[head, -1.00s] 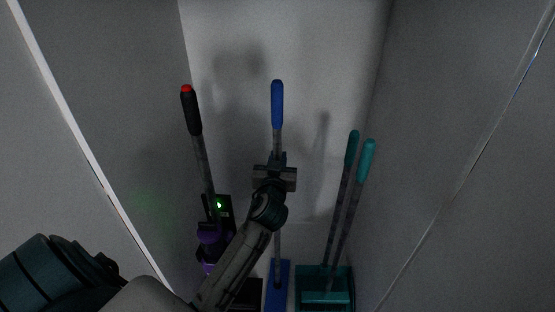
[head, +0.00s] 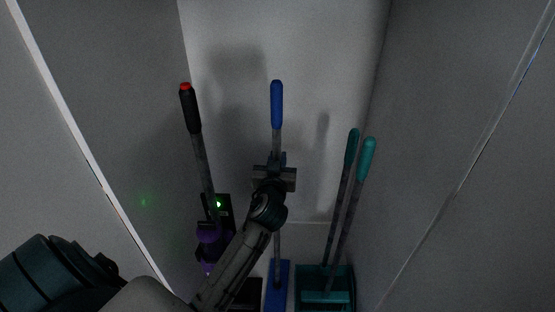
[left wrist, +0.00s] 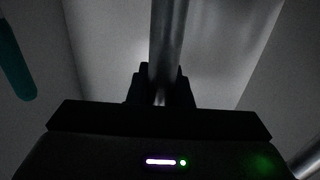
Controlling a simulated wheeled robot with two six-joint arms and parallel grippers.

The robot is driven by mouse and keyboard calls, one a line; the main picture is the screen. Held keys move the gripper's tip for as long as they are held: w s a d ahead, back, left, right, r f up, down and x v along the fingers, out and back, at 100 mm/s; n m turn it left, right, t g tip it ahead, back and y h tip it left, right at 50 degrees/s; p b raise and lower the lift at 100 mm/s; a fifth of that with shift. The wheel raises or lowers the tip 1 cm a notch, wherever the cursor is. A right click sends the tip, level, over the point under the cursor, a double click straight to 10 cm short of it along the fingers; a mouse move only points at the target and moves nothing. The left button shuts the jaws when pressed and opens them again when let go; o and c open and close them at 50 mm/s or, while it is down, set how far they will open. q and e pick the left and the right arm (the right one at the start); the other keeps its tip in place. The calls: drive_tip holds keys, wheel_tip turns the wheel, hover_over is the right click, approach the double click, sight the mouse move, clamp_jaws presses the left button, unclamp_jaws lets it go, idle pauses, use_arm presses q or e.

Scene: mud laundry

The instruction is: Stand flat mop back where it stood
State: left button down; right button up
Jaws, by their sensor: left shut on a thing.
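The flat mop (head: 276,104) stands upright near the back wall in the head view, with a blue grip on top, a grey pole and a blue flat head (head: 278,287) at the bottom. My left gripper (head: 275,172) is shut on its pole below the blue grip. The left wrist view shows the metal pole (left wrist: 167,40) between the dark fingers (left wrist: 160,90). My arm hides part of the pole. Whether the mop head touches the floor I cannot tell. My right gripper is not in view.
A stick vacuum with a black, red-tipped handle (head: 191,110) stands to the left by a dark wall-side dock. A teal dustpan (head: 337,290) with two teal-gripped poles (head: 364,160) stands close on the right. Walls enclose this narrow space on both sides.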

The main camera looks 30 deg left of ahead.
use_arm(q)
drive_tip(key=c, duration=1.2)
unclamp_jaws()
drive_tip(key=shift+r, duration=0.1)
drive_tip(key=shift+c, duration=0.2)
drive_tip(key=b+v, duration=0.1)
drive_tip(key=v, duration=1)
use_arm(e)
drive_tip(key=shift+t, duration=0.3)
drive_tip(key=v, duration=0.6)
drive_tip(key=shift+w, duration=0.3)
